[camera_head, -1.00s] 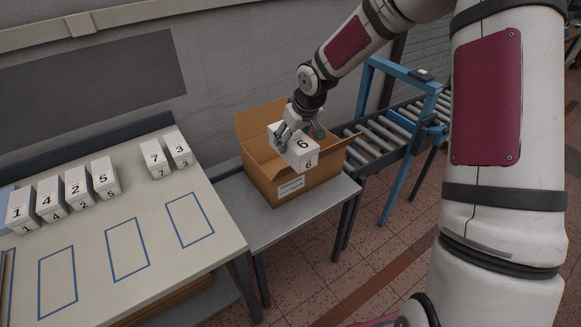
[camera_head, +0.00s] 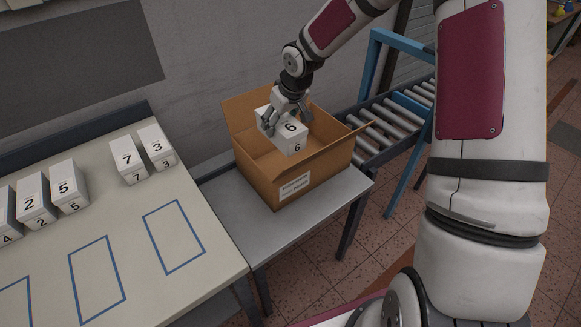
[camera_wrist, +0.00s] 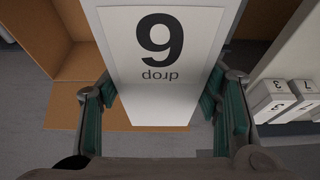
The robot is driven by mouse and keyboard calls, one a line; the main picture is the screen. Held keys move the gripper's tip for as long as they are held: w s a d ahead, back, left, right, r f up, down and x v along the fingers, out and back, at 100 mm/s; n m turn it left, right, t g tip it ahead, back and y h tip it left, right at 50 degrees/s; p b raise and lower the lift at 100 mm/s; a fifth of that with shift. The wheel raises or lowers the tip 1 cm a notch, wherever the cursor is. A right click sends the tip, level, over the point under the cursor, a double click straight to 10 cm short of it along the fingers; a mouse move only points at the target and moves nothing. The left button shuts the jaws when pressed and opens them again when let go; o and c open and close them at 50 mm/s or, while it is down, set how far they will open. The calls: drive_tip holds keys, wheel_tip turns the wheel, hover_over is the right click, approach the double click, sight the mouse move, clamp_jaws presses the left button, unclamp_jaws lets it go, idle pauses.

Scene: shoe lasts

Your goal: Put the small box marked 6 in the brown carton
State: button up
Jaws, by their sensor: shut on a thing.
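The small white box marked 6 (camera_head: 289,135) is held over the open brown carton (camera_head: 293,171), with its lower part inside the carton's opening. My gripper (camera_head: 285,113) is shut on this box from above. In the wrist view the box (camera_wrist: 165,60) fills the middle, its 6 upside down with a word below it, and the green finger pads (camera_wrist: 160,105) press on both its sides. The carton (camera_wrist: 75,60) shows behind it. I cannot tell whether the box touches the carton's floor.
The carton stands on a grey side table (camera_head: 232,219). White boxes marked 7 (camera_head: 129,161), 3 (camera_head: 157,148), 5 (camera_head: 68,187) and 2 (camera_head: 35,205) stand on the left table, which has blue outlines. A roller conveyor (camera_head: 375,143) lies behind right.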

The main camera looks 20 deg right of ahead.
drive_tip(key=d+b+x, duration=0.1)
drive_tip(key=b+x, duration=0.3)
drive_tip(key=x, duration=0.4)
drive_tip(key=d+b+x, duration=0.1)
drive_tip(key=b+x, duration=0.4)
drive_tip(key=x, duration=0.3)
drive_tip(key=b+x, duration=0.4)
drive_tip(key=x, duration=0.4)
drive_tip(key=shift+s+d+f, duration=0.25)
drive_tip(key=shift+s+d, duration=0.1)
drive_tip(key=shift+d, duration=0.05)
drive_tip(key=shift+f, duration=0.2)
drive_tip(key=shift+f+b, duration=0.15)
drive_tip(key=shift+b, duration=0.2)
drive_tip(key=shift+f, duration=0.35)
drive_tip(key=shift+f+b, duration=0.15)
drive_tip(key=shift+b, duration=0.2)
drive_tip(key=o, duration=1.3)
